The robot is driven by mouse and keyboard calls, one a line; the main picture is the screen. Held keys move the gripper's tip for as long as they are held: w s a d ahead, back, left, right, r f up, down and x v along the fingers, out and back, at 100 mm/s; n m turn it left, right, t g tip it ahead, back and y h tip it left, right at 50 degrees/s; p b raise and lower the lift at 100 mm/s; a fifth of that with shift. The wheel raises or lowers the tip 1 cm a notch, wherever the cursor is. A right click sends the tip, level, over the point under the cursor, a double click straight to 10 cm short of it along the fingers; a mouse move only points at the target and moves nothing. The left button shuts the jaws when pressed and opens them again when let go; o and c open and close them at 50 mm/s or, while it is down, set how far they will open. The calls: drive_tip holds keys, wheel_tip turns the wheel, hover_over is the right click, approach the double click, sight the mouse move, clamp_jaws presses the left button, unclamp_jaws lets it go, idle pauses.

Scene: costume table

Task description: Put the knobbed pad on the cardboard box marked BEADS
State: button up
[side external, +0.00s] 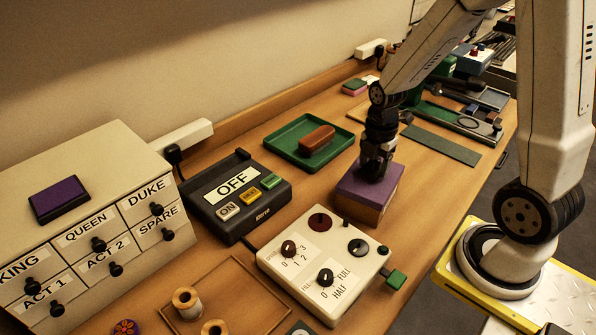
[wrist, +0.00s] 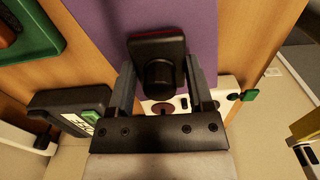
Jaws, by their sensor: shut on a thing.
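My gripper (side external: 375,158) points down over a cardboard box (side external: 366,205) with a purple top, right of the middle in the side view. No lettering on this box is legible. In the wrist view my gripper (wrist: 160,75) is shut on the black knob of the knobbed pad (wrist: 156,46), a dark block with a reddish edge. The pad is in front of the purple top (wrist: 198,30). In the side view the pad is mostly hidden by my gripper, low at the box top; I cannot tell whether they touch.
A green tray (side external: 277,140) with a brown-red block (side external: 317,138) stands behind left of the box. A white control box (side external: 300,285) with knobs stands in front, beside a dark OFF console (side external: 215,218). A drawer cabinet (side external: 110,175) is at left. Bare wood lies right of the box.

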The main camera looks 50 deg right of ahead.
drive_tip(key=shift+f, duration=0.25)
drive_tip(key=shift+f, duration=0.15)
drive_tip(key=o, duration=1.3)
drive_tip(key=shift+c, duration=0.2)
drive_tip(key=shift+r, duration=0.2)
wheel_tip(320, 180, up, 12)
drive_tip(key=shift+a+f, duration=0.1)
